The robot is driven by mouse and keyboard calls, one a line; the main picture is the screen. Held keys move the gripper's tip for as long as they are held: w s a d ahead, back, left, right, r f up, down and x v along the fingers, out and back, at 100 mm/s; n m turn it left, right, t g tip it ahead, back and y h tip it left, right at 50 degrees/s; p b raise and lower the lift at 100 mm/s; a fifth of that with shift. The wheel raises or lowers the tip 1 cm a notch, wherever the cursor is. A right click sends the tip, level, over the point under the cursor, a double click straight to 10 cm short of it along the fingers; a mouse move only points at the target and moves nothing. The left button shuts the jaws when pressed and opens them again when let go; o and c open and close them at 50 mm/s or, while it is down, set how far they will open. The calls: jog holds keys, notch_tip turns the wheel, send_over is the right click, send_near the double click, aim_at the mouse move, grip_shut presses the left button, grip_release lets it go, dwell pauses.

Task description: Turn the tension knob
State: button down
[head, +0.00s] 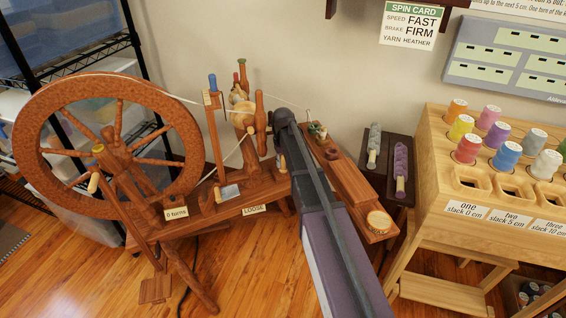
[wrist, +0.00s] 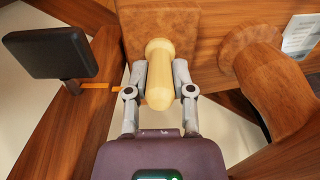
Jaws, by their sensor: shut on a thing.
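The spinning wheel (head: 28,135) stands at the left in the head view, with its large wooden wheel upright. A label reading LOOSE (head: 254,210) is on its bench, and a smaller gauge label (head: 176,213) sits left of it. In the wrist view, a pale turned wooden knob (wrist: 160,75) sticks out from the end of a wooden block (wrist: 185,20). My gripper (wrist: 160,83) is shut on this knob, one finger on each side. In the head view my arm hides the knob and most of my gripper.
A dark flat square piece (wrist: 48,52) and a rounded wooden post (wrist: 270,85) flank my gripper closely. A wooden rack (head: 440,150) with several yarn spools stands at right.

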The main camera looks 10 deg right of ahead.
jog(key=shift+m, duration=1.2)
jog(key=shift+c, duration=2.4)
grip_release()
jog(key=n, duration=0.5)
jog(key=shift+n, duration=0.4)
notch_tip(320, 180, up, 14)
jog(key=r+p, duration=0.1)
jog(key=p, duration=1.4)
jog(key=s+r+m+p, duration=0.2)
jog(key=s+r+p, duration=1.1)
jog(key=s, duration=0.1)
jog(key=shift+s+a+m, duration=0.15)
jog(key=shift+s+m, duration=0.2)
jog(key=shift+m, duration=0.05)
